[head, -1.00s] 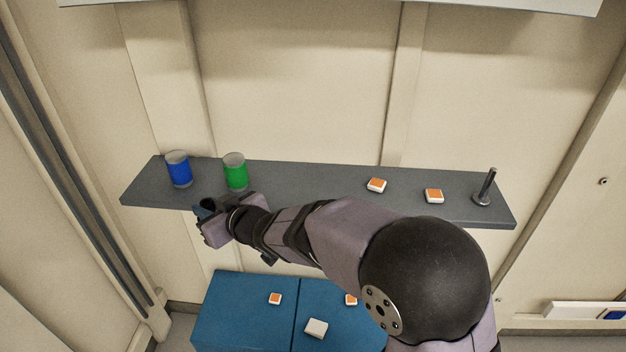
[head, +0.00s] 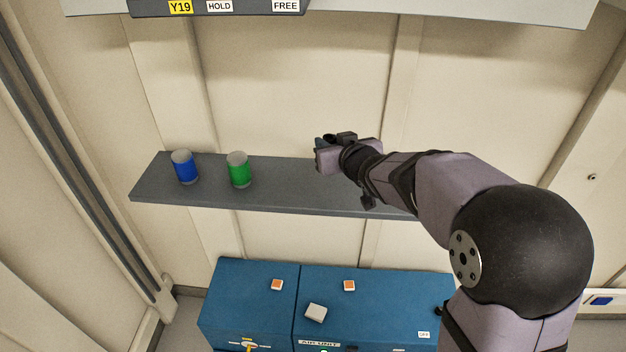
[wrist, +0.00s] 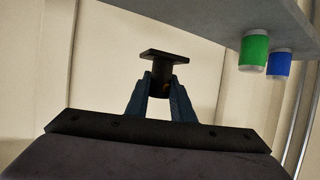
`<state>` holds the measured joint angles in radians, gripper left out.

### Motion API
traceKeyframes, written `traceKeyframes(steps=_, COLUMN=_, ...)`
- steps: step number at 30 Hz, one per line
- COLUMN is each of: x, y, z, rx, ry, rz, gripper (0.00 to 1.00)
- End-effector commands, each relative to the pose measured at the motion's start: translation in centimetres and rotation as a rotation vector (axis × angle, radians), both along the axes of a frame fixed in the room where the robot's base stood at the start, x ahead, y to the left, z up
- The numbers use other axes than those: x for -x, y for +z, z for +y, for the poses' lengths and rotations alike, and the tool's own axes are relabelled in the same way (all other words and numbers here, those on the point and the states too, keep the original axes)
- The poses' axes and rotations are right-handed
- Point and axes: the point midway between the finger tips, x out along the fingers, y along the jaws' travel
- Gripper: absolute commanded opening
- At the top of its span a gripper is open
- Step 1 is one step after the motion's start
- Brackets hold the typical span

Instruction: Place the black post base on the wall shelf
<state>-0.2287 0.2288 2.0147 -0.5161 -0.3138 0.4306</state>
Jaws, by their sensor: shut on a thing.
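The black post base (wrist: 161,68) shows in the wrist view as a short dark cylinder with a flat square plate at its far end. My gripper (wrist: 160,98) is shut on it, with one blue-grey finger on each side of the cylinder. In the head view my gripper (head: 322,148) is at the middle of the grey wall shelf (head: 280,190), seemingly raised above it. There the post base cannot be told apart from the dark gripper. The shelf also shows in the wrist view (wrist: 190,18), upside down in the picture and apart from the post base.
A blue can (head: 185,168) and a green can (head: 238,171) stand on the shelf's left part. My arm hides the shelf's right part. Blue cabinets (head: 245,305) below carry small orange-topped boxes (head: 349,286) and a white block (head: 315,313). A sign panel (head: 225,7) is above.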

Motion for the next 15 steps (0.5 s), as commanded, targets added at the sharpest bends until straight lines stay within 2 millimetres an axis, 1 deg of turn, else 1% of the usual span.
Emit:
traceKeyframes(steps=2, x=0.0, y=0.1, z=-0.2, rx=0.0, ry=-0.003, rz=-0.001, gripper=0.0)
traceKeyframes(steps=5, x=0.0, y=-0.5, z=-0.1, rx=-0.001, ry=-0.002, rz=0.001, gripper=0.0)
traceKeyframes(steps=15, x=0.0, y=-5.0, z=-0.1, rx=-0.001, ry=-0.003, rz=0.004, gripper=0.0)
